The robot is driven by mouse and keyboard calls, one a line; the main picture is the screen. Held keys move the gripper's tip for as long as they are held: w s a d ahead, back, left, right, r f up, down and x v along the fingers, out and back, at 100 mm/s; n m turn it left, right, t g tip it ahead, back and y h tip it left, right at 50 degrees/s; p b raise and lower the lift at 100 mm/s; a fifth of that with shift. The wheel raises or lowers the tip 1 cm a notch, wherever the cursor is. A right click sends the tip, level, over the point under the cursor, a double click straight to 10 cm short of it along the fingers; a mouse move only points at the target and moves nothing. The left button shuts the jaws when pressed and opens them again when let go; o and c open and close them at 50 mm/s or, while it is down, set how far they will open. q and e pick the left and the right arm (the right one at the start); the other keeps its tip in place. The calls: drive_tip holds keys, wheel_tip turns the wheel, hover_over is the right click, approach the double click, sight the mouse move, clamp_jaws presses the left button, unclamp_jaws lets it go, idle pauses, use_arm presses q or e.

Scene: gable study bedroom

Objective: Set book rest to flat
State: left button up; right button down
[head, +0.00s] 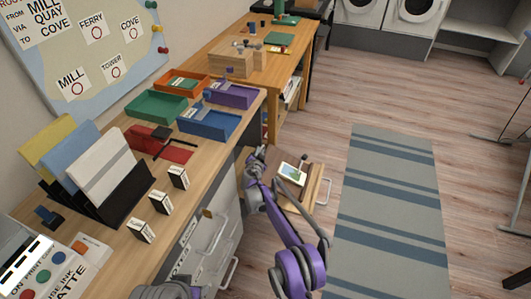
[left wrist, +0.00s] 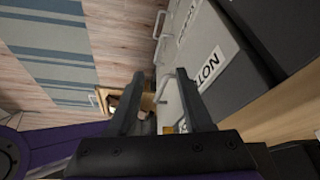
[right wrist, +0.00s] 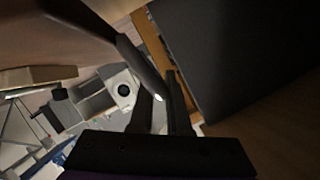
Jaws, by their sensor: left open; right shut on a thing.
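A small board holding a picture page (head: 293,173), which looks like the book rest, sits low beside the desk's right side in the head view. It looks tilted; its exact angle is unclear. My right gripper (head: 257,165) is just left of it, beside the desk edge. In the right wrist view its fingers (right wrist: 165,100) are close together on a thin dark edge (right wrist: 139,65), perhaps part of the rest; the contact is dark. My left arm barely shows at the bottom of the head view. In the left wrist view the left gripper (left wrist: 170,82) is open and empty.
A wooden panel with a handle (head: 319,190) stands out beside the rest. Grey drawer fronts (head: 207,245) with handles line the desk below. Trays, folders and small labelled boxes crowd the desktop (head: 90,225). Floor and striped rug (head: 390,205) are clear to the right.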

use_arm(q)
drive_tip(key=b+x, duration=0.1)
drive_tip(key=x, duration=0.1)
drive_tip(key=s+b+x, duration=0.1)
drive_tip(key=b+x, duration=0.1)
drive_tip(key=shift+w+f, duration=0.1)
drive_tip(key=shift+f, duration=0.5)
use_arm(e)
drive_tip(key=f, duration=0.1)
drive_tip(key=a+f, duration=0.1)
drive_tip(key=f+n, duration=0.1)
drive_tip(key=shift+w+a+f+g+h, duration=0.15)
drive_tip(key=shift+w+a+g+h, duration=0.1)
drive_tip(key=shift+g+h, duration=0.05)
drive_tip(key=c, duration=0.9)
unclamp_jaws()
use_arm(q)
drive_tip(key=p+v, duration=0.2)
drive_tip(key=shift+w+r, duration=0.15)
drive_tip(key=shift+r, duration=0.35)
use_arm(e)
wheel_tip(320, 180, up, 10)
drive_tip(key=shift+r, duration=0.1)
